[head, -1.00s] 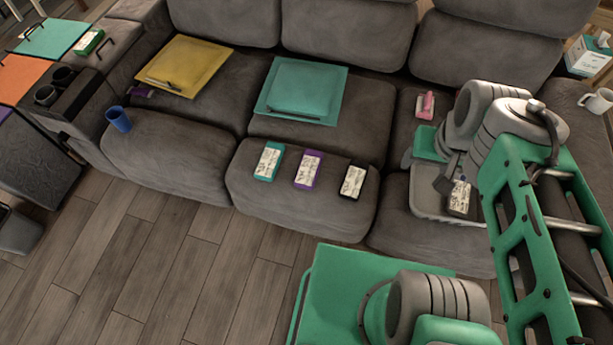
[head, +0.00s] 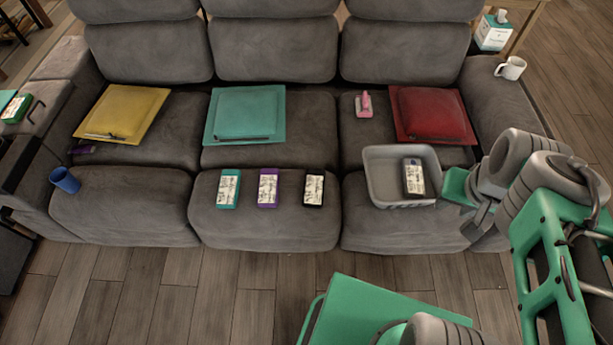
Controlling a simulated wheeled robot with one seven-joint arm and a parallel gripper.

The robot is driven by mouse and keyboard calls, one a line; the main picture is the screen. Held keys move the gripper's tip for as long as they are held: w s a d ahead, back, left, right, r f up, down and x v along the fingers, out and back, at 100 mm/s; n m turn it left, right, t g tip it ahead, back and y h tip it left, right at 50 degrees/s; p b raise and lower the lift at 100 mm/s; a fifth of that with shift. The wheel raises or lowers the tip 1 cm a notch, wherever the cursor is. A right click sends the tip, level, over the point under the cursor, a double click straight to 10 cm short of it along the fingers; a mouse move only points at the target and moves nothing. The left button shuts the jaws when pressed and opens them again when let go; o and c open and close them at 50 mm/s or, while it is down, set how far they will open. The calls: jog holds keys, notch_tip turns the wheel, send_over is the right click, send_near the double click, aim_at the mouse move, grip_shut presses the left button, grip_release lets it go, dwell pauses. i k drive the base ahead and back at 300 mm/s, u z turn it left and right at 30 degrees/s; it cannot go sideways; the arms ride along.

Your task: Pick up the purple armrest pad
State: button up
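No purple armrest pad can be made out in the current view. A purple labelled box (head: 268,188) lies on the middle seat cushion, and a small purple item (head: 83,149) lies by the yellow pillow on the left seat. My gripper (head: 476,222) is at the right, in front of the sofa's right end and just right of the grey bin. Its fingers point downward; their gap is unclear.
The grey bin (head: 376,184) on the right seat holds a dark labelled box (head: 414,178). A blue cup (head: 65,180) stands at the left, and a white mug (head: 511,68) on the right armrest. Wood floor (head: 170,290) lies clear in front.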

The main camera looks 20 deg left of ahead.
aim_at(267, 193)
jog(key=z, duration=0.15)
jog(key=i, duration=0.4)
jog(key=u, duration=4.1)
